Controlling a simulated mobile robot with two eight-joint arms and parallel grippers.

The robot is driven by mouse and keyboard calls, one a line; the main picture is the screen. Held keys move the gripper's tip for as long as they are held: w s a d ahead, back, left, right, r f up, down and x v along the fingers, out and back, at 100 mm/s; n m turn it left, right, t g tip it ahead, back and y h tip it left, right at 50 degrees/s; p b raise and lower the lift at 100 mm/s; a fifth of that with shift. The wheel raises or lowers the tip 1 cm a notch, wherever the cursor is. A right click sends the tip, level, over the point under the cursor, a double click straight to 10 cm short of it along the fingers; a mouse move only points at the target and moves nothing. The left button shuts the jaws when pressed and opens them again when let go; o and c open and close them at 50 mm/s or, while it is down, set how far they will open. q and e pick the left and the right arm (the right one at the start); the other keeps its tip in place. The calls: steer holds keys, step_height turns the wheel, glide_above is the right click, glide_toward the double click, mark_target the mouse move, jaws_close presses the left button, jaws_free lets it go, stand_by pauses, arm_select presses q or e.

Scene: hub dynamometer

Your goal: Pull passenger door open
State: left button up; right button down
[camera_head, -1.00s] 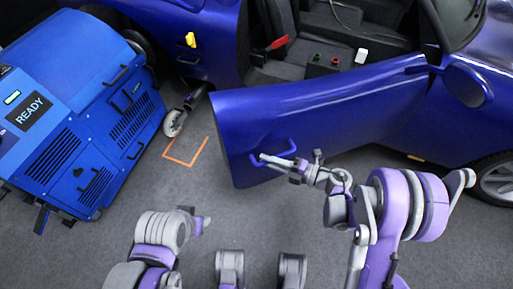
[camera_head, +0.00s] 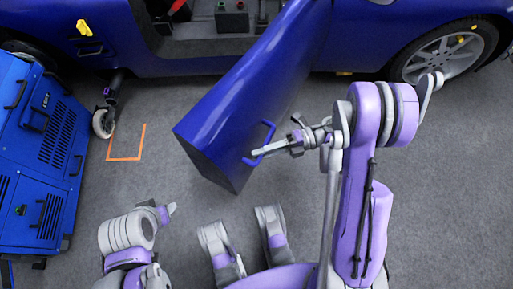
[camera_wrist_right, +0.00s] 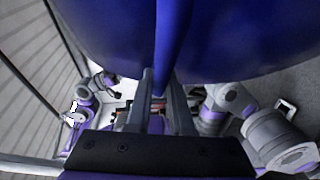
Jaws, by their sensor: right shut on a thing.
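The blue passenger door (camera_head: 235,110) stands swung well out from the car body in the head view. A blue loop handle (camera_head: 266,140) sticks out from its outer face near the free edge. My right gripper (camera_head: 262,152) is shut on this handle. In the right wrist view the handle bar (camera_wrist_right: 168,60) runs down between the two fingers (camera_wrist_right: 160,105), with the door panel (camera_wrist_right: 240,35) behind it. My left gripper (camera_head: 168,211) hangs low at the left, away from the door; its fingers are too small to tell open from shut.
A blue wheeled machine (camera_head: 35,160) stands at the left, with a caster wheel (camera_head: 103,122) beside it. An orange corner mark (camera_head: 125,158) lies on the grey floor. The car's wheel (camera_head: 445,55) is at the upper right.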

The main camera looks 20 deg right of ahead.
steer(key=c, duration=0.8)
jaws_free()
